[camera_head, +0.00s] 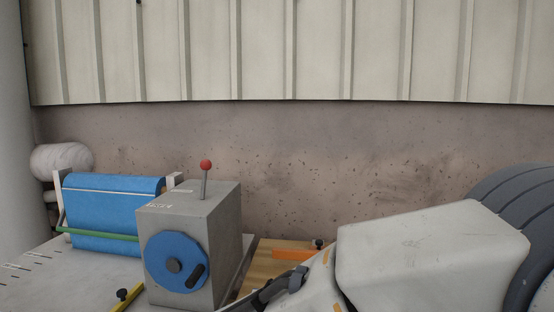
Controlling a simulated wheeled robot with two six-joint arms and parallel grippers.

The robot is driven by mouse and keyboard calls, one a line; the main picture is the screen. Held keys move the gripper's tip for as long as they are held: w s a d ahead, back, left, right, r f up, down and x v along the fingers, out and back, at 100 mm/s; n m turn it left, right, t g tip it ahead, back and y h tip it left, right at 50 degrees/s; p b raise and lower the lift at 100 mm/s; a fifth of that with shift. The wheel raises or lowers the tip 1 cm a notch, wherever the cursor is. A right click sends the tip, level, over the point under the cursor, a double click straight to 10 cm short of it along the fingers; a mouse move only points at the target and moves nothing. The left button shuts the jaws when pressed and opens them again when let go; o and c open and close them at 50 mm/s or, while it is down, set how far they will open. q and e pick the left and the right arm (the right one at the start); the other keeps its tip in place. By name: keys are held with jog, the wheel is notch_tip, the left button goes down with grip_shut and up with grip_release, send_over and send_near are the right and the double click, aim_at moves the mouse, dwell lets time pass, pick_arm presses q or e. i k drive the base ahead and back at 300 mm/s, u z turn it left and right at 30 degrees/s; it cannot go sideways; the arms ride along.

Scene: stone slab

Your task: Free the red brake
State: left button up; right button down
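The red brake is a red ball knob (206,164) on a thin grey lever that stands nearly upright, tilted slightly right, on top of a grey box (222,225). The box's front carries a blue disc (165,262) with a dark hub and a dark handle. My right arm reaches in from the right. The dark parts of my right gripper (272,291) are low in the view, right of the box and below the knob, apart from the lever. Its fingertips are not clear. My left gripper is not in view.
A blue sheet or roll (112,212) with a green bar (100,233) stands left of the box on the pale slab (40,283). A yellow bar (126,298) lies in front. An orange piece (291,254) lies on a wooden board (268,262) at right. Space above the knob is clear.

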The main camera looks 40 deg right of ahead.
aim_at(205, 164)
jog(key=z, duration=0.4)
jog(key=i, duration=0.95)
jog(key=z, duration=0.3)
